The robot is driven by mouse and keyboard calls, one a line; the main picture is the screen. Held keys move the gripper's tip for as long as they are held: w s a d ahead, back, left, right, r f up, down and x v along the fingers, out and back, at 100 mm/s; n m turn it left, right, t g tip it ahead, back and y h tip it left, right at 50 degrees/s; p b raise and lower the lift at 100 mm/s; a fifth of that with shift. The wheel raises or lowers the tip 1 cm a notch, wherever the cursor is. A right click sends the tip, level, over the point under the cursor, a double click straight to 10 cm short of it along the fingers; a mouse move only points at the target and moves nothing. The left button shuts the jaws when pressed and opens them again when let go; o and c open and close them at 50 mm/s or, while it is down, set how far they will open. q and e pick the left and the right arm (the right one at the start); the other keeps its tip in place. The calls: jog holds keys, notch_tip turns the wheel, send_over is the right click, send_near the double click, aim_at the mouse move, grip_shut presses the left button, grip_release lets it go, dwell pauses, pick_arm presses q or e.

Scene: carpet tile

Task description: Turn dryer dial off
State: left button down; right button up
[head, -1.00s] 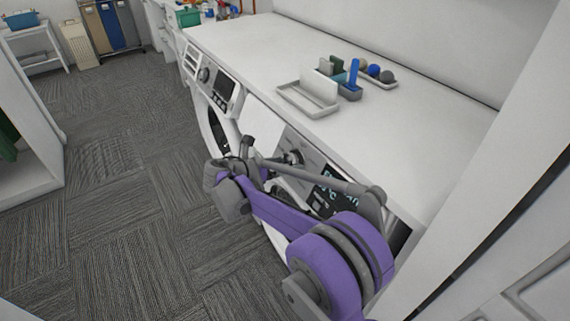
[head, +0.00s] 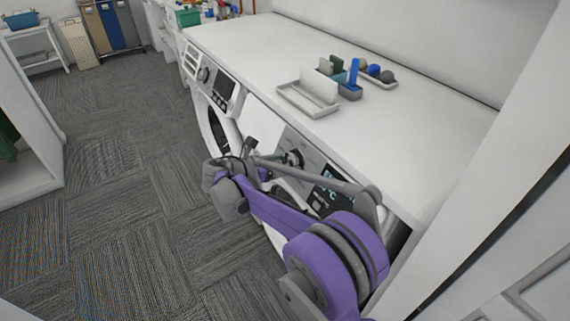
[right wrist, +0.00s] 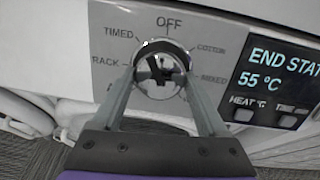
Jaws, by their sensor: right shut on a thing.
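The dryer's front panel (head: 312,154) is under the worktop, partly hidden by my purple right arm. The dryer dial (right wrist: 158,70) is round and shiny with a dark centre, and sits between my right fingertips in the right wrist view. My right gripper (right wrist: 160,64) is shut on the dial, with one finger on each side. OFF is printed above the dial, TIMED and RACK to its left, COTTON and MIXED to its right. I cannot tell clearly which label the dial points to. The lit display (right wrist: 278,80) reads 55 °C. My left gripper is not in view.
A second machine (head: 222,105) with a round door stands to the left of the dryer. On the white worktop (head: 240,48) are a pale tray (head: 308,103), a blue item (head: 353,75) and a dish of balls (head: 380,77). The carpet floor on the left is clear.

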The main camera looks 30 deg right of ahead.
jog(key=m+g, duration=0.1)
jog(key=m, duration=0.5)
jog(key=shift+w, duration=0.1)
jog(key=shift+m, duration=0.3)
dwell(0.3)
jog(key=o, duration=1.3)
jog(key=shift+c, duration=0.2)
jog(key=shift+a, duration=0.1)
jog(key=v, duration=1)
jog(key=shift+a, duration=0.35)
